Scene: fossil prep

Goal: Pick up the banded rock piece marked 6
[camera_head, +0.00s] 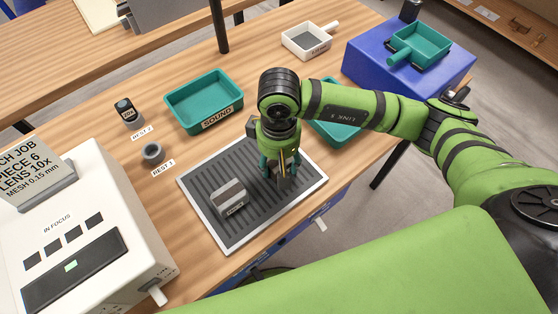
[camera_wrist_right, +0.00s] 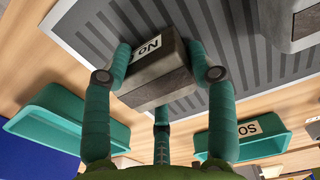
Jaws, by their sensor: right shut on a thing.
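My right gripper (camera_head: 284,176) is over the ribbed grey tray, with its teal fingers closed around a grey banded rock piece (camera_wrist_right: 158,72). In the wrist view its fingers (camera_wrist_right: 162,78) press on both sides of that piece. Its white label shows "No", but the number is hidden. A second banded rock piece (camera_head: 229,198) lies on the tray to the left, with a label too small to read. It also shows at the upper right of the wrist view (camera_wrist_right: 292,28). I cannot tell whether the held piece touches the tray. My left gripper is not in view.
The tray (camera_head: 218,245) has a pale rim. A teal bin marked SOUND (camera_head: 204,97) stands behind it, and another teal bin (camera_head: 334,131) is partly behind my arm. A white instrument (camera_head: 85,245) fills the lower left.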

